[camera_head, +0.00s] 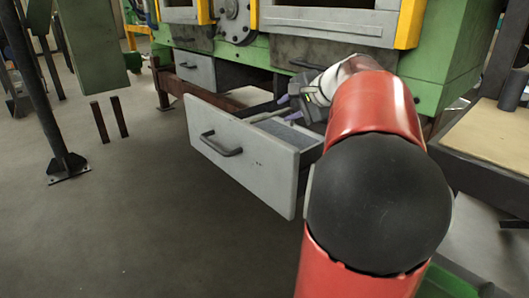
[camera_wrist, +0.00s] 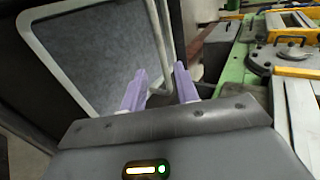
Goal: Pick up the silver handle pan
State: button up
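My gripper (camera_head: 286,107) is above the open light-grey drawer (camera_head: 240,146) in the head view. Its two purple fingers (camera_wrist: 160,85) are spread apart in the wrist view, with nothing clearly held between them. A grey, flat-bottomed piece with a pale metallic rim (camera_wrist: 158,40) lies beyond the fingers in the wrist view. I cannot tell for sure whether this is the silver handle pan or the drawer's inside. A grey surface inside the drawer shows in the head view (camera_head: 285,133). My arm hides the drawer's right part. No silver handle can be made out clearly.
The drawer's front has a dark handle (camera_head: 221,143). Another drawer (camera_head: 195,70) is shut behind it, under the green machine (camera_head: 450,65). A table with a tan top (camera_head: 492,138) stands at the right. A dark post (camera_head: 45,100) stands at the left. The floor in front is clear.

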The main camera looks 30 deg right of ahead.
aim_at(272, 115)
jog(key=x, duration=0.8)
jog(key=shift+w, duration=0.3)
grip_shut()
jog(key=shift+d, duration=0.1)
dwell(0.9)
